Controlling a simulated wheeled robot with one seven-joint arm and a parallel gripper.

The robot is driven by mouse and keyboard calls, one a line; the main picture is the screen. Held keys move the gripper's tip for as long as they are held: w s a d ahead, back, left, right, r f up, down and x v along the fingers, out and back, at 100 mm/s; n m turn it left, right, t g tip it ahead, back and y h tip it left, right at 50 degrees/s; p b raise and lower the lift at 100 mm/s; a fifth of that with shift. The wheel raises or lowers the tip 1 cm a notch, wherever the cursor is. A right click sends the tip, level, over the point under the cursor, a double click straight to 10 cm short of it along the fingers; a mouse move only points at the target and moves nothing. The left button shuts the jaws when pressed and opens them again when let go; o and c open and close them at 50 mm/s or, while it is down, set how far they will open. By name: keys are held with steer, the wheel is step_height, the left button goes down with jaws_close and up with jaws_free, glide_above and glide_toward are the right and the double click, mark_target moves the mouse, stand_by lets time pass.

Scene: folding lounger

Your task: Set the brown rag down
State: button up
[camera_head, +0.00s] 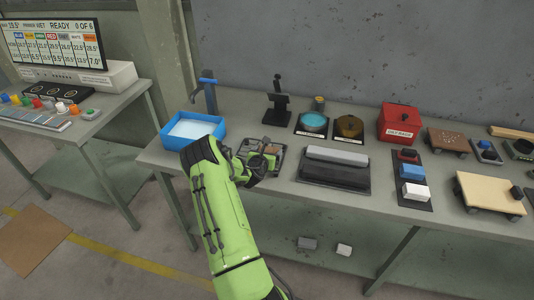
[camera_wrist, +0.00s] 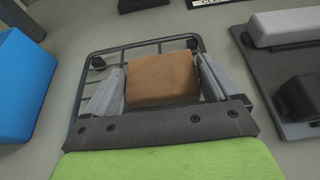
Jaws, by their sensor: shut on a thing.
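The brown rag (camera_wrist: 162,79) looks like a folded brown block in the wrist view. My gripper (camera_wrist: 160,82) is shut on it, with one grey finger at each side. The rag is over or inside a dark wire rack (camera_wrist: 150,43); I cannot tell whether it touches the bottom. In the head view my gripper (camera_head: 258,160) is at the rack on the workbench, and a small brown patch of the rag (camera_head: 271,149) shows there. My arm hides part of the rack.
A blue basin (camera_head: 172,131) stands close left of the rack. A dark tray with a grey bar (camera_head: 335,156) is close on the right. A black stand (camera_head: 277,115), a teal dish (camera_head: 313,122) and a red box (camera_head: 399,122) stand behind and to the right.

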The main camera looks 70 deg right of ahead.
steer(key=o, duration=0.9)
steer(key=shift+c, duration=0.2)
steer(key=shift+r, duration=0.1)
steer(key=w+a+r+m+t+y, duration=0.1)
steer(key=w+a+r+m+y, duration=0.15)
steer(key=a+r+m, duration=0.65)
steer(key=w+a+r+m+t+y, duration=0.1)
steer(key=w+a+r+m+y, duration=0.2)
steer(key=a, duration=1.3)
steer(key=w+a+r+m+t+y, duration=0.1)
steer(key=a+r+m+y, duration=0.25)
steer(key=a+r, duration=0.65)
steer(key=s+a+r+m+y, duration=0.2)
steer(key=s+a, duration=0.5)
steer(key=a, duration=0.3)
steer(key=s+a+r+m+y, duration=0.2)
steer(key=s+a, duration=0.5)
steer(key=a, duration=0.4)
steer(key=shift+r, duration=0.15)
